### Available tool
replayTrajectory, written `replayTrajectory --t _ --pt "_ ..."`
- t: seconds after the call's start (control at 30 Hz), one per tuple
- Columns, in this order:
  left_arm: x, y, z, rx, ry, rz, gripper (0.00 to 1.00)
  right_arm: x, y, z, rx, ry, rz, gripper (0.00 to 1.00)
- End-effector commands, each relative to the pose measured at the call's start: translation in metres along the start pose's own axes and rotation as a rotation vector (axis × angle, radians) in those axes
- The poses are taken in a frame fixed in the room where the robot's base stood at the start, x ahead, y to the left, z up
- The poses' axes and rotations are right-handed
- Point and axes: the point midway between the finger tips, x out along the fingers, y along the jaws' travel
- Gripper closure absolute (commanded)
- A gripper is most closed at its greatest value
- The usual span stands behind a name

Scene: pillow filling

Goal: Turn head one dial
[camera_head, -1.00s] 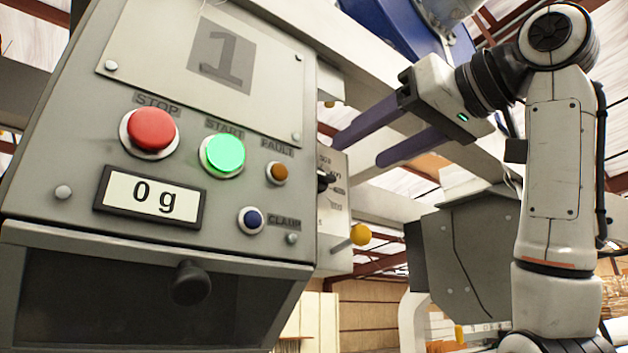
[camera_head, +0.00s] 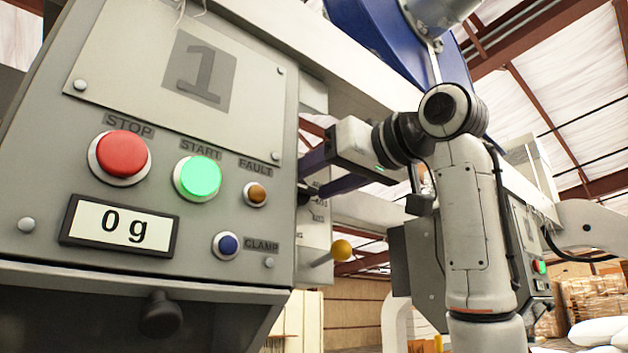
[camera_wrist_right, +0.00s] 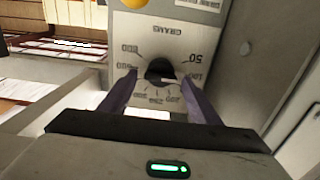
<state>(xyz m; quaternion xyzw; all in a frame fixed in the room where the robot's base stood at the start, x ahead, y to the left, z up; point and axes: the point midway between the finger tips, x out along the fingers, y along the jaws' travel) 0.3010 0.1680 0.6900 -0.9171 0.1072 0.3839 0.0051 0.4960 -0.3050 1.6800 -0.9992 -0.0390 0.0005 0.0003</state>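The head one dial is a dark round knob (camera_wrist_right: 160,70) on a grey scale plate (camera_wrist_right: 140,48) printed with numbers, seen upside down in the right wrist view. In the head view the scale plate (camera_head: 317,235) shows on the side of the control box marked 1, and the knob is mostly hidden by the fingers. My right gripper (camera_head: 312,178) points left at the plate. Its two purple fingers stand apart on either side of the knob, with a gap visible at each side. Contact cannot be made out. My left gripper is not in view.
The control box front carries a red STOP button (camera_head: 123,156), a lit green START button (camera_head: 197,177), a blue CLAMP button (camera_head: 228,244) and a display (camera_head: 122,226) reading 0 g. A yellow-knobbed lever (camera_head: 342,250) sticks out below the scale plate. A second control box (camera_head: 522,250) stands farther right.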

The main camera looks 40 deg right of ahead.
Motion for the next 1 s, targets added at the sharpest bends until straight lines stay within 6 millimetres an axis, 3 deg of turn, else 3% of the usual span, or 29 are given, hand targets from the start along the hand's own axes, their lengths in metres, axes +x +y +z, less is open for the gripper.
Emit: replayTrajectory --t 0.03,0.2,0.57,1.0 --pt "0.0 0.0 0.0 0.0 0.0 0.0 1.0 0.0 0.0 0.0 0.0 0.0 0.0 0.52" --pt "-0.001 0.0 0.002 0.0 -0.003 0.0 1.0 0.0 0.0 0.0 0.0 0.0 0.0 0.81" --pt "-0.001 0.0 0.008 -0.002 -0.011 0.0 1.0 0.0 0.0 0.0 0.055 0.001 -0.002 0.82" --pt "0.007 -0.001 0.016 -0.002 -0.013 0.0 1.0 -0.001 0.001 0.001 0.394 0.001 -0.003 0.82"
